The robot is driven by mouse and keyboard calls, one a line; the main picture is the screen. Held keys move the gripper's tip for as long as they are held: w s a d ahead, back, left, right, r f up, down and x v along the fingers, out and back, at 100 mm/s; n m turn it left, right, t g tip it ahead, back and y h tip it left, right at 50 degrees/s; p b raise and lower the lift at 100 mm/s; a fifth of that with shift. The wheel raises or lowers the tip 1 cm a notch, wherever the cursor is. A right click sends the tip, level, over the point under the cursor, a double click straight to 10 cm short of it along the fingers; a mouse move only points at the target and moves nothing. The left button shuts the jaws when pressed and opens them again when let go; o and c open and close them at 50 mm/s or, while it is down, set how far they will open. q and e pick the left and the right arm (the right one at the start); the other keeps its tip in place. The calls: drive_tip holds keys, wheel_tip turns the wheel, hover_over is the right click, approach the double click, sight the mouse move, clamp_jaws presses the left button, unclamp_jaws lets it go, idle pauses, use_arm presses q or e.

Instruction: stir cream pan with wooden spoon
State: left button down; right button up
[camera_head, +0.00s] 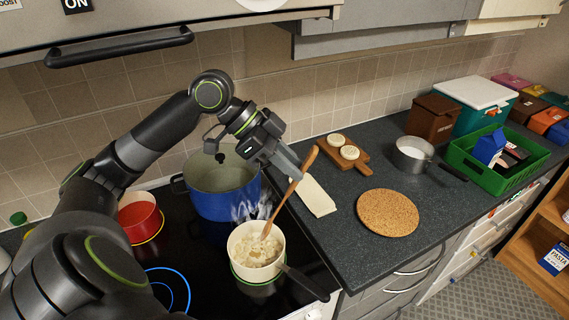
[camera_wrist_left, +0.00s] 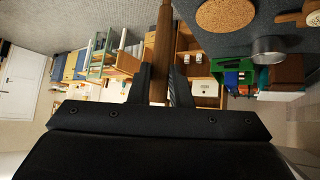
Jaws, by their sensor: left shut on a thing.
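The cream pan (camera_head: 240,243) stands on the black hob, with its dark handle pointing to the lower right. Pale, lumpy contents (camera_head: 258,252) lie in it, and some steam rises beside it. The wooden spoon (camera_head: 284,205) is tilted, its lower end in the pan's contents and its upper end leaning right. My left gripper (camera_head: 296,172) is shut on the spoon's handle above the pan. In the left wrist view the spoon handle (camera_wrist_left: 160,50) runs between the fingers. My right gripper is in neither view.
A large blue pot (camera_head: 228,205) stands behind the cream pan, and a red pot (camera_head: 140,218) stands to the left. On the counter are a cork mat (camera_head: 388,213), a board with round pale pieces (camera_head: 354,164), a small metal pan (camera_head: 412,155) and a green crate (camera_head: 470,172).

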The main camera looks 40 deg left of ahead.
use_arm(q)
drive_tip(key=shift+w+d+f+b, duration=0.15)
drive_tip(key=shift+f+b, duration=0.1)
drive_tip(key=shift+f, duration=0.15)
drive_tip(key=shift+w+d+f+b, duration=0.1)
drive_tip(key=shift+f+b, duration=0.15)
drive_tip(key=shift+f, duration=0.1)
drive_tip(key=shift+s+a+f, duration=0.1)
drive_tip(key=shift+a+f, duration=0.05)
drive_tip(key=shift+f, duration=0.2)
drive_tip(key=shift+s+a+f+b, duration=0.25)
drive_tip(key=shift+f+b, duration=0.1)
drive_tip(key=shift+f, duration=0.25)
drive_tip(key=shift+s+a+f+b, duration=0.15)
drive_tip(key=shift+a+f+b, duration=0.15)
drive_tip(key=shift+f, duration=0.25)
drive_tip(key=shift+s+a+f+b, duration=0.1)
drive_tip(key=shift+a+f+b, duration=0.1)
drive_tip(key=shift+f, duration=0.3)
drive_tip(key=shift+s+a+f+b, duration=0.1)
drive_tip(key=shift+f+b, duration=0.1)
drive_tip(key=shift+f, duration=0.25)
drive_tip(key=shift+s+a+f+b, duration=0.1)
drive_tip(key=shift+a+f+b, duration=0.1)
drive_tip(key=shift+f, duration=0.35)
drive_tip(key=shift+s+a+f+b, duration=0.1)
drive_tip(key=shift+a+f, duration=0.05)
drive_tip(key=shift+f, duration=0.35)
